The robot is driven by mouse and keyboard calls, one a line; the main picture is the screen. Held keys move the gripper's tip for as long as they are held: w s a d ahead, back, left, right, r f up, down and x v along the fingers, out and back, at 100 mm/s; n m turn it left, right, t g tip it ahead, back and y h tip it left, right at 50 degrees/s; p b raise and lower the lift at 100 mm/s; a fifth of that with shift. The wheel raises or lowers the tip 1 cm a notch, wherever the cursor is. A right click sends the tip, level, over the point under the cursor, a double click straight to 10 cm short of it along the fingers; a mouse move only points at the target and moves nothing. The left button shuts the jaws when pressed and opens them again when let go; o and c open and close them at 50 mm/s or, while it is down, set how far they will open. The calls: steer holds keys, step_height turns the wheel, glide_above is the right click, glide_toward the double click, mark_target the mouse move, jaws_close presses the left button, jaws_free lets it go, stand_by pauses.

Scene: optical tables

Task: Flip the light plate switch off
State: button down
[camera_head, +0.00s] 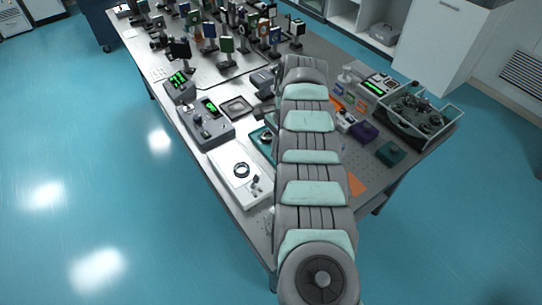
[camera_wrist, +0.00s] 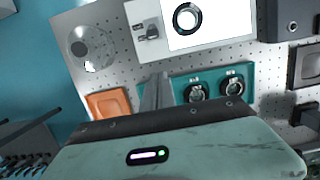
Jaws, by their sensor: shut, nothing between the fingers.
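The light plate (camera_head: 230,164) is a flat white box near the left edge of the table, with a dark ring on it. In the wrist view its panel (camera_wrist: 232,20) glows bright white around the black ring (camera_wrist: 187,18). Its small grey switch (camera_wrist: 150,33) sits on the duller end, left of the panel; I cannot tell the lever's position. My gripper (camera_wrist: 157,80) is shut and empty. Its fingertips appear just below the switch in the wrist view, apart from it. In the head view my arm hides the gripper.
A teal box with two dark knobs (camera_wrist: 230,88) lies just right of my fingers. An orange pad (camera_wrist: 108,103) and a round metal disc (camera_wrist: 91,48) are to the left. A grey control box (camera_head: 208,124) stands behind the plate, and optics crowd the far table.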

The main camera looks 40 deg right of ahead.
mark_target(256, 179)
steer(key=f, duration=0.2)
steer(key=a+f, duration=0.1)
steer(key=f, duration=0.2)
steer(key=f+b, duration=0.1)
steer(key=f, duration=0.2)
steer(key=shift+a, duration=0.2)
steer(key=shift+w+a+p, duration=0.1)
steer(key=shift+a+p, duration=0.15)
steer(key=shift+p, duration=0.25)
steer(key=shift+a+r+p, duration=0.35)
steer(key=shift+r+p, duration=0.05)
steer(key=shift+p, duration=0.6)
steer(key=shift+w+a+r+p, duration=0.2)
steer(key=shift+a+r+p, duration=0.15)
steer(key=shift+p, duration=0.9)
steer(key=p, duration=0.1)
steer(key=a+p, duration=0.1)
steer(key=p, duration=0.1)
steer(key=shift+w+a+r, duration=0.15)
steer(key=shift+a+r, duration=0.1)
steer(key=shift+a+f, duration=0.1)
steer(key=shift+p, duration=0.3)
